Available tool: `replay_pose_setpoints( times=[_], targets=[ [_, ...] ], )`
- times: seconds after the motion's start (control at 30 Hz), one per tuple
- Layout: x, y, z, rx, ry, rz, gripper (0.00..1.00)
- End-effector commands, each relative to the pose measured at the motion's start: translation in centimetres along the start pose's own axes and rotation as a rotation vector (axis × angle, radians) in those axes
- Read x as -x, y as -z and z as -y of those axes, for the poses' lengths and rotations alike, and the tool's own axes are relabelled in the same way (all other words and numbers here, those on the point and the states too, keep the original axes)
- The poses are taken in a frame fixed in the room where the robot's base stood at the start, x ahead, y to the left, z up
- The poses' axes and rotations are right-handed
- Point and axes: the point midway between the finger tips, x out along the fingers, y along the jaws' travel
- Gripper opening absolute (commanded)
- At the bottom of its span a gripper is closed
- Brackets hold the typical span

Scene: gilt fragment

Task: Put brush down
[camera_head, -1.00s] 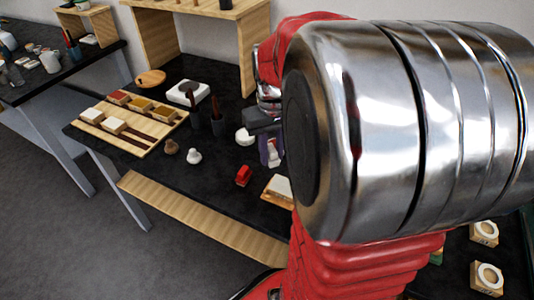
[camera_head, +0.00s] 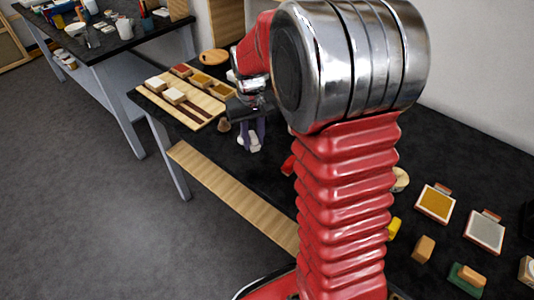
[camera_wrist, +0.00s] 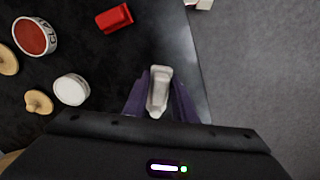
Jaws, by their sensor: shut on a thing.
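My gripper (camera_head: 251,136) is over the front part of the black table, to the right of the wooden tray. Its purple fingers (camera_wrist: 159,98) are shut on a small whitish piece, which I take to be the brush (camera_wrist: 158,88). In the wrist view it sits between the fingers, its pale blunt end pointing away from the palm. In the head view the brush (camera_head: 250,146) is a small white shape under the jaws. I cannot tell whether it touches the table.
The wooden tray (camera_head: 207,110) holds white blocks, dark handles and coloured trays. A red block (camera_wrist: 115,18), a red-topped tin (camera_wrist: 35,36) and a white round piece (camera_wrist: 71,90) lie left of my gripper in the wrist view. The table edge is close on the right there.

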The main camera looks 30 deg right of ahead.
Motion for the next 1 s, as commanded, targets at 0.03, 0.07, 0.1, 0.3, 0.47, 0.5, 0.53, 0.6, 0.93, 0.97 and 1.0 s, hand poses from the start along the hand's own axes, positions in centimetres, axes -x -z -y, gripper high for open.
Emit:
replay_pose_setpoints(
  times=[0.03,0.07,0.1,0.3,0.47,0.5,0.53,0.6,0.93,0.97,1.0],
  targets=[
    [-0.9,1.0,1.9,0.026,0.0,0.004,0.03],
    [-1.3,1.5,2.9,0.036,0.0,0.003,0.03],
    [-1.8,2.1,4.1,0.051,0.0,0.003,0.03],
    [-3.6,4.0,8.5,0.096,0.0,0.002,0.03],
    [-4.0,4.3,9.4,0.102,0.0,0.0,0.03],
    [-4.0,4.3,9.4,0.102,0.0,0.0,0.03],
    [-4.0,4.3,9.3,0.102,0.0,0.0,0.03],
    [-4.0,4.3,9.3,0.102,0.0,0.0,0.03],
    [-4.0,4.3,9.3,0.101,0.0,0.0,0.03],
    [-4.0,4.3,9.2,0.101,0.0,0.0,0.03],
    [-3.9,4.3,9.2,0.099,0.0,0.0,0.03]
  ],
)
